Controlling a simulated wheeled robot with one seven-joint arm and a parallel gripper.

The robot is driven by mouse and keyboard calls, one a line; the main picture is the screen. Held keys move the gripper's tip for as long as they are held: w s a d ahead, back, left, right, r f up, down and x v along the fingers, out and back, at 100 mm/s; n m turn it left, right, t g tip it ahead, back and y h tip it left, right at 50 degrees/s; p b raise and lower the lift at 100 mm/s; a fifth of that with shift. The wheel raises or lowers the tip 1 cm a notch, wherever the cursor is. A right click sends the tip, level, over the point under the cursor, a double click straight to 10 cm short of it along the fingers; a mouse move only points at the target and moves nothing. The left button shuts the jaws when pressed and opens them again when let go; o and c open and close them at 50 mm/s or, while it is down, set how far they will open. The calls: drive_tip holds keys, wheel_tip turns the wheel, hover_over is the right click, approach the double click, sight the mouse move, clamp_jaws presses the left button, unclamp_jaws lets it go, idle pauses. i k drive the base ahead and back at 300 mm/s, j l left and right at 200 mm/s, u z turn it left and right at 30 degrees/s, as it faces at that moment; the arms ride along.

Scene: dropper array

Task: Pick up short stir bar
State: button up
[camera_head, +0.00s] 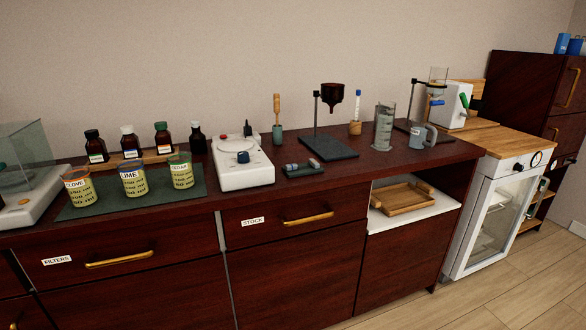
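A small dark tray (303,172) lies near the front edge of the dark red-brown counter, to the right of the white stirrer plate. Small stir-bar-like pieces (291,167) in grey-blue and pale tones lie on it. They are too small to tell which one is the short stir bar. My gripper is not in view.
The white stirrer plate (243,173) stands left of the tray. Three labelled beakers (132,180) stand on a dark mat further left. A stand with a brown funnel (332,93) is behind, and a measuring cylinder (384,128) stands right. The counter right of the tray is clear.

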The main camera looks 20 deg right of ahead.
sight(291, 167)
drive_tip(key=i+l+u, duration=0.15)
drive_tip(key=l, duration=0.3)
drive_tip(key=i+l+u, duration=0.15)
drive_tip(key=l, duration=0.3)
drive_tip(key=i+l+u, duration=0.15)
drive_tip(key=l, duration=0.35)
drive_tip(key=l+u, duration=0.15)
drive_tip(key=l, duration=0.3)
drive_tip(key=i+l+u, duration=0.2)
drive_tip(key=i+l, duration=0.35)
